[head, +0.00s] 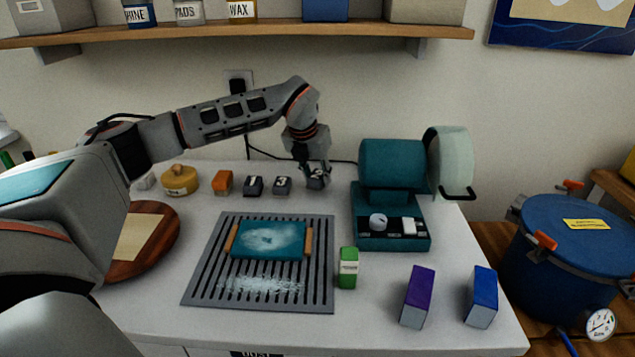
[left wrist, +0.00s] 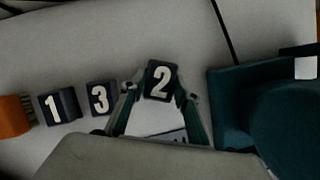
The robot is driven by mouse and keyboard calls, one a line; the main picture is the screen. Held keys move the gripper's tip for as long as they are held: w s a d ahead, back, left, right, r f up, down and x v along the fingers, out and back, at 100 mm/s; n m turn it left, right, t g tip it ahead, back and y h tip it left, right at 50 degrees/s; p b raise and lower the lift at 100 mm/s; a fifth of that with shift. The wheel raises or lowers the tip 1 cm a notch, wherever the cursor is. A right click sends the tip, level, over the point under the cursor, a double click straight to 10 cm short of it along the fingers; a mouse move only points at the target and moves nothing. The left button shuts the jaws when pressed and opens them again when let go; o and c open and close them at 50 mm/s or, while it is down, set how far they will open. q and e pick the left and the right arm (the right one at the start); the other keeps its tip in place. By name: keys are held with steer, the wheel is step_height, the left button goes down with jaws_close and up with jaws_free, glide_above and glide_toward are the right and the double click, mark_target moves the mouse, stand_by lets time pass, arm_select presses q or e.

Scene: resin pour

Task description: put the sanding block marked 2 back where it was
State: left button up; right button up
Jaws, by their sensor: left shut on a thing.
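The dark sanding block marked 2 (left wrist: 159,82) is between the two fingers of my left gripper (left wrist: 158,100) in the left wrist view. In the head view my left gripper (head: 316,176) is shut on this block at the back of the table, just left of the teal machine. I cannot tell whether the block touches the table. The blocks marked 1 (left wrist: 60,105) and 3 (left wrist: 102,98) stand to its left, roughly in one row with it. My right gripper is not in view.
The teal sanding machine (head: 392,165) stands close on the right. An orange block (head: 222,182) and a yellow round pot (head: 180,180) are farther left. A slotted grey mat (head: 205,285) with a teal board (head: 268,240) lies in front. Green, purple and blue blocks stand front right.

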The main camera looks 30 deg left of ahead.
arm_select(q)
steer(key=shift+f, duration=0.85)
steer(key=shift+f, duration=0.2)
steer(key=o, duration=1.2)
steer(key=shift+c, duration=0.2)
steer(key=p+v, duration=0.1)
steer(key=v, duration=1.1)
steer(key=shift+r+p, duration=0.25)
steer(key=shift+p, duration=0.1)
steer(key=shift+w, duration=0.1)
